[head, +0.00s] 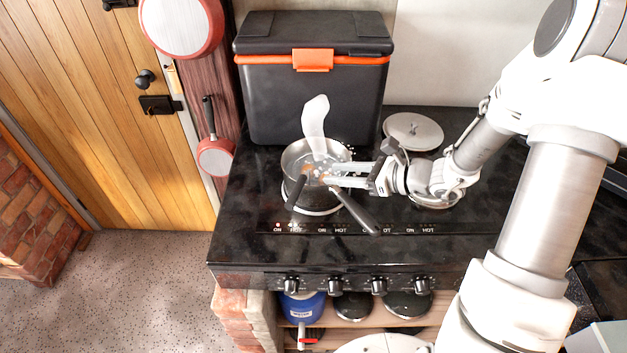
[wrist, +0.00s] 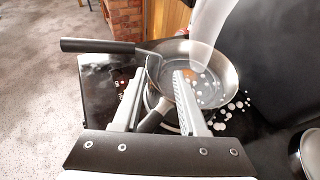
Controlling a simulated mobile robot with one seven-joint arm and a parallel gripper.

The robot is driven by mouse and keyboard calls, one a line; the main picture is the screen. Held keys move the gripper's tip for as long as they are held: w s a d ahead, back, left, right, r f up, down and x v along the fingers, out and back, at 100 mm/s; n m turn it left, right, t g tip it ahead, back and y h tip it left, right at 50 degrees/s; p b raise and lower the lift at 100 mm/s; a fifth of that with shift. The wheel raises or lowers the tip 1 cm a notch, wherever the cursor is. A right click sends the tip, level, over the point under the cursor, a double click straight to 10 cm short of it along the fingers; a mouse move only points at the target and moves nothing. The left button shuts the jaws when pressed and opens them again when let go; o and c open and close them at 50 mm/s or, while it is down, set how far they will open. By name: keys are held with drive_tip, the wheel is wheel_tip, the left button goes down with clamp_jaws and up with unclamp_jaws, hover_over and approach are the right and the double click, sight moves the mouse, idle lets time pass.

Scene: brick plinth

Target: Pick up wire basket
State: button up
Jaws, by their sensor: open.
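I cannot clearly make out a wire basket in either view. A steel pan (head: 300,160) stands on the black stove top, and it also shows in the wrist view (wrist: 228,78). Small white round spots show in and beside it. One dark handle (head: 355,212) points to the front right and another (head: 295,193) to the front left. In the wrist view, one long dark handle (wrist: 95,46) reaches left and another (wrist: 152,121) shows between my fingers. My gripper (head: 328,175) is open, its fingers over the pan; it also shows in the wrist view (wrist: 160,82).
A pale, translucent upright piece (head: 316,115) rises from the pan. A black box with an orange latch (head: 313,95) stands behind it. A round lid (head: 413,131) lies to the right. Red pans (head: 182,25) hang at the left. The front stove top (head: 250,245) is clear.

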drive_tip(key=x, duration=0.7)
drive_tip(key=shift+p, duration=0.4)
drive_tip(key=shift+d, duration=0.1)
clamp_jaws()
idle(0.9)
